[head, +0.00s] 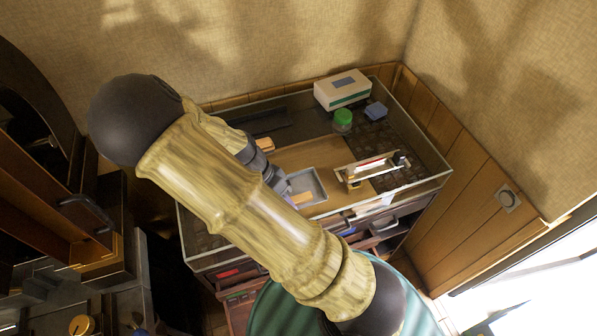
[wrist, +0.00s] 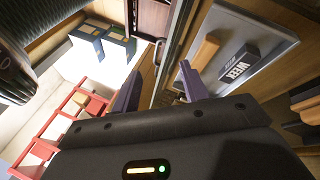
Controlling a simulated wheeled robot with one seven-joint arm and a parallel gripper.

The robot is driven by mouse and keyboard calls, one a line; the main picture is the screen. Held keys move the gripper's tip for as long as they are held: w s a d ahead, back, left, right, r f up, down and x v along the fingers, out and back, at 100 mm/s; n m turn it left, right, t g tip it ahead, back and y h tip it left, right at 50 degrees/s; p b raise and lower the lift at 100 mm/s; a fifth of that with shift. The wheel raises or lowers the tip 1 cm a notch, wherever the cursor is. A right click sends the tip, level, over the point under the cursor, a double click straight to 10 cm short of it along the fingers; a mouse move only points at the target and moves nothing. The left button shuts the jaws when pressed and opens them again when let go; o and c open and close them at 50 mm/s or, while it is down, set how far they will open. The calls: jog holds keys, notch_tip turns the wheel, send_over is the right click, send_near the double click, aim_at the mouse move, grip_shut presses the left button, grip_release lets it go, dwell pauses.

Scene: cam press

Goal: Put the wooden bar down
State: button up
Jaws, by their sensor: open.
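The wooden bar (wrist: 203,52) lies in a shallow light-grey tray (wrist: 272,82) beside a dark lettered block (wrist: 240,62) in the wrist view. In the head view, an orange-brown piece (head: 302,198) that looks like the bar shows at the near side of the tray (head: 318,186). My gripper (wrist: 160,70) is open, with nothing between its fingers. The bar and tray are to the right of the fingers in the wrist view, apart from them. In the head view my arm hides much of the gripper and the tray's left side.
A pale frame-like device (head: 370,168) stands right of the tray. A white-green box (head: 342,90), a green-lidded jar (head: 343,121) and a blue box (head: 376,110) stand at the back. A raised clear rim surrounds the bench. Red-framed compartments (wrist: 62,118) show at left in the wrist view.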

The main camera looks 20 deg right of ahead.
jog(key=s+d+r+n+t+y, duration=0.1)
jog(key=r+n+t+y, duration=0.1)
jog(key=r+n, duration=0.4)
jog(key=s+d+r+n+t+y, duration=0.2)
jog(key=r+n+t, duration=0.1)
jog(key=r+n, duration=0.3)
notch_tip(320, 180, up, 2)
jog(key=shift+d+r+n+t, duration=0.15)
jog(key=shift+d+n+t, duration=0.15)
jog(key=shift+w, duration=0.1)
jog(key=shift+d, duration=0.1)
